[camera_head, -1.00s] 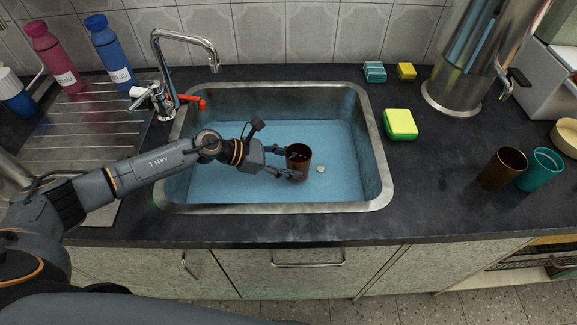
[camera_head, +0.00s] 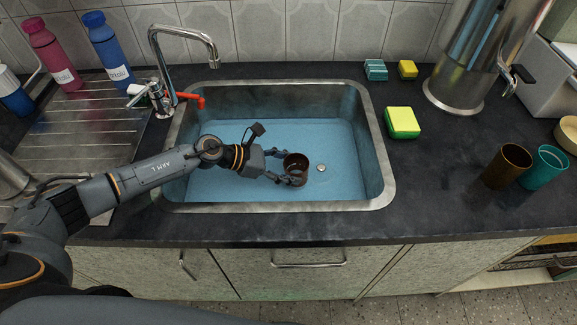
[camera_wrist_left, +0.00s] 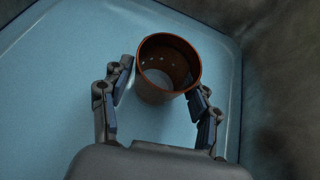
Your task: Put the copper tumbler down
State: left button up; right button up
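The copper tumbler (camera_head: 297,161) stands upright on the blue floor of the sink (camera_head: 345,185), near the middle. My left gripper (camera_head: 289,168) reaches in from the left, low in the sink, with its fingers spread on either side of the tumbler. In the left wrist view the tumbler (camera_wrist_left: 160,90) shows its open rim and hollow inside between the fingertips of my left gripper (camera_wrist_left: 160,78). A narrow gap shows beside the left fingertip; the right fingertip is very close, and I cannot tell if it touches. My right gripper is not in view.
The drain (camera_head: 321,167) lies just right of the tumbler. The faucet (camera_head: 180,60) stands behind the sink's left side. On the right counter are a brown tumbler (camera_head: 507,168), a teal tumbler (camera_head: 544,169), a sponge (camera_head: 402,122) and a large steel urn (camera_head: 465,70).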

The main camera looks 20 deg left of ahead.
pick_arm(q)
jog(key=shift+o, duration=0.4)
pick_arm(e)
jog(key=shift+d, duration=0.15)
pick_arm(q)
jog(key=shift+r, duration=0.2)
jog(key=shift+s+a+r+p, duration=0.15)
jog(key=shift+a+r+p, duration=0.2)
jog(key=shift+r+p, duration=0.4)
jog(key=v, duration=1.1)
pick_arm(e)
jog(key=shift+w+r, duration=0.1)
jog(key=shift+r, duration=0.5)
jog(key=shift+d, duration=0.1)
